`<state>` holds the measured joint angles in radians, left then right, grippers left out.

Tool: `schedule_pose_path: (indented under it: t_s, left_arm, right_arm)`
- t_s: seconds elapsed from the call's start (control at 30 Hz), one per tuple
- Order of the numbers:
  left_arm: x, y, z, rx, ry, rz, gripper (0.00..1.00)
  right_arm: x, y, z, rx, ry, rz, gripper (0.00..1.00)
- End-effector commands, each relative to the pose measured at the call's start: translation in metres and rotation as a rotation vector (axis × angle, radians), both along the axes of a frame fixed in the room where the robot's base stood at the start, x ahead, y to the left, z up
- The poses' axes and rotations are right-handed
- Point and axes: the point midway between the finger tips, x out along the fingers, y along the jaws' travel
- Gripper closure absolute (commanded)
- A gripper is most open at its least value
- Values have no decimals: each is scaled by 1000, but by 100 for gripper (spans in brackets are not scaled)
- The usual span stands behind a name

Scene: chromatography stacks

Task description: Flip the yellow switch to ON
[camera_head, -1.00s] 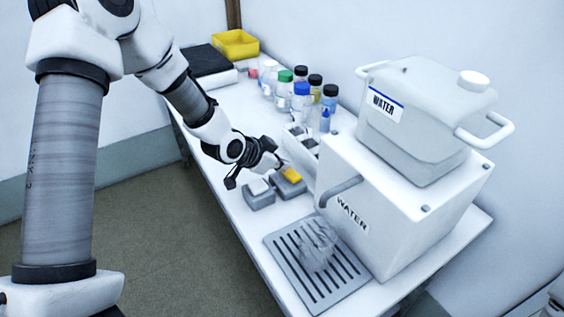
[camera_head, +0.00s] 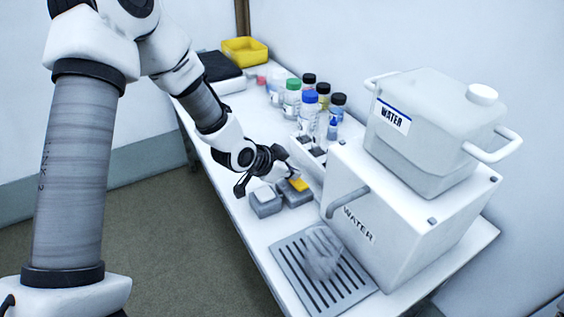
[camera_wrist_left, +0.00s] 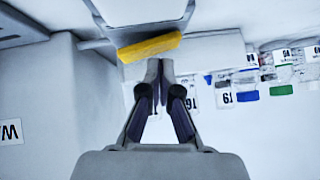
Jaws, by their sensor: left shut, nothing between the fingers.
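The yellow switch (camera_head: 299,185) sits on a grey base on the white table, beside a second grey base with a white switch (camera_head: 264,193). My left gripper (camera_head: 290,177) is shut and empty, its tips right at the yellow switch and hiding part of it. In the left wrist view, the shut fingertips (camera_wrist_left: 160,63) meet the near edge of the yellow switch (camera_wrist_left: 150,47), which looks tilted. I cannot tell whether they press on it, and no ON mark is readable. My right gripper is out of view.
A white WATER dispenser with a tank (camera_head: 430,120) and a grey drip tray (camera_head: 300,275) stand to the right. Several capped bottles (camera_head: 292,97) stand behind the switches. A yellow bin (camera_head: 245,50) is at the far end.

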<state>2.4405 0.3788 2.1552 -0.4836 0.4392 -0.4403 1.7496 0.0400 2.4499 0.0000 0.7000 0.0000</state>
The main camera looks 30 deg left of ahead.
Motion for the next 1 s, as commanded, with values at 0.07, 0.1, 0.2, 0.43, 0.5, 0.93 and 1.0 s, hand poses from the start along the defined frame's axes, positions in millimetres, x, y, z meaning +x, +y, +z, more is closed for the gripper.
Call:
schedule_pose_path:
  t_s: [0.07, 0.1, 0.2, 0.43, 0.5, 0.93, 1.0]
  left_arm:
    - [2, 0, 18, 1, -1, 1, 100]
    - [3, 0, 27, 1, -1, 1, 100]
    - [6, -1, 52, 2, -2, 3, 100]
    - [-27, 27, 83, -8, -2, 10, 100]
    - [-34, 33, 91, -9, -2, 11, 100]
    - [-50, 45, 105, -1, 1, 4, 100]
    - [-50, 45, 105, -1, 0, 5, 100]
  right_arm:
    - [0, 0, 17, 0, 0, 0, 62]
    - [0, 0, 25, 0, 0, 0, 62]
    - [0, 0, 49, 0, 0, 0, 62]
    - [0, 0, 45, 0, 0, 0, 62]
    - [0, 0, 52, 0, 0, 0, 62]
    - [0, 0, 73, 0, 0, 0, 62]
    - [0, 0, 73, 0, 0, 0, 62]
